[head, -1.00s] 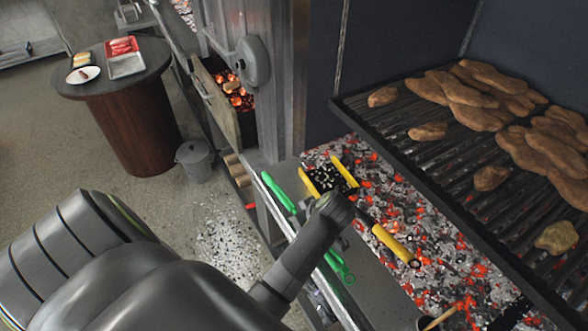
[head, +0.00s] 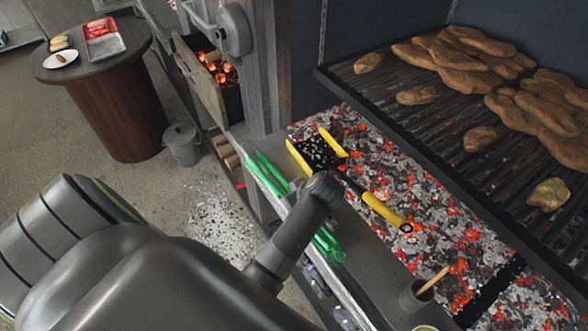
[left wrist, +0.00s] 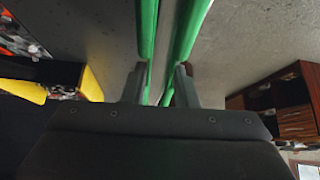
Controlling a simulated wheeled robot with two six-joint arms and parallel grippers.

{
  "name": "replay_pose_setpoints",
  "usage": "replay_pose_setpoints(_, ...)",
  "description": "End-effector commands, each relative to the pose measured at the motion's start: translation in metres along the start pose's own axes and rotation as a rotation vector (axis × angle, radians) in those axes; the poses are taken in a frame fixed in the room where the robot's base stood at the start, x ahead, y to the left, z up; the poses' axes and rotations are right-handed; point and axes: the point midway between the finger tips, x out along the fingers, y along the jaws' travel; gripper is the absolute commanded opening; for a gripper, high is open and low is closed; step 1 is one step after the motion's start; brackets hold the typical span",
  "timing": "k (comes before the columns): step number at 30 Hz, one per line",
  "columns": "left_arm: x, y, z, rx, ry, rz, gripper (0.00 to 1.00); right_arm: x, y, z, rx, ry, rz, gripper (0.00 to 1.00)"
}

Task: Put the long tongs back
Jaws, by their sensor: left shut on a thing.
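The long tongs (head: 272,168) are bright green with two long arms. In the head view they run diagonally along the front edge of the grill's steel ledge, and my left wrist covers their middle. Their near end shows past the wrist. In the left wrist view the two green arms (left wrist: 147,35) run away from my left gripper (left wrist: 160,85), which is shut on them. In the head view the fingers are hidden behind the wrist. Whether the tongs touch the ledge cannot be told. My right gripper is not in view.
A yellow-handled shovel (head: 385,211) lies beside the wrist near glowing coals (head: 430,215). A grate (head: 440,140) with brown food is at the right. A cup (head: 417,295) stands on the ledge. A bucket (head: 182,143) and round table (head: 125,55) stand at the left.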

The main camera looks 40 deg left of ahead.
Motion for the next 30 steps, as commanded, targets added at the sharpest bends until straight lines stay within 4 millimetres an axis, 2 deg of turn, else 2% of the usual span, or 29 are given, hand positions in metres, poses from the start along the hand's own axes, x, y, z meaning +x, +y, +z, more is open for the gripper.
replay_pose_setpoints(1,-0.0002,0.0001,-0.0005,0.0,0.001,0.0,0.23,-0.0001,0.0017,-0.0002,-0.001,0.0,0.002,0.36)
replay_pose_setpoints(6,-0.0002,0.0001,-0.0005,-0.001,0.001,0.0,0.43,0.0,0.0044,-0.0005,-0.002,0.001,0.005,0.36)
replay_pose_setpoints(11,-0.0002,0.0001,-0.0006,-0.001,0.001,0.0,0.43,0.0,0.006,-0.0006,-0.003,0.001,0.007,0.36)
replay_pose_setpoints(12,-0.0002,0.0001,-0.0005,-0.001,0.001,0.0,0.51,0.0,0.0063,-0.0007,-0.003,0.001,0.007,0.36)
replay_pose_setpoints(18,-0.0002,0.0001,-0.0004,-0.001,0.001,0.0,0.76,0.0,0.0066,-0.0011,-0.004,0.001,0.008,0.36)
replay_pose_setpoints(23,-0.0001,0.0,-0.0003,0.0,0.001,0.0,0.76,0.0001,0.0065,-0.0012,-0.004,0.002,0.008,0.36)
replay_pose_setpoints(27,0.0002,-0.0002,0.0001,0.0,0.0,-0.001,0.91,0.0002,0.0065,-0.0013,-0.004,0.002,0.008,0.36)
replay_pose_setpoints(30,0.0002,-0.0002,0.0001,0.0,0.0,-0.001,0.94,0.0002,0.0064,-0.0014,-0.003,0.002,0.008,0.36)
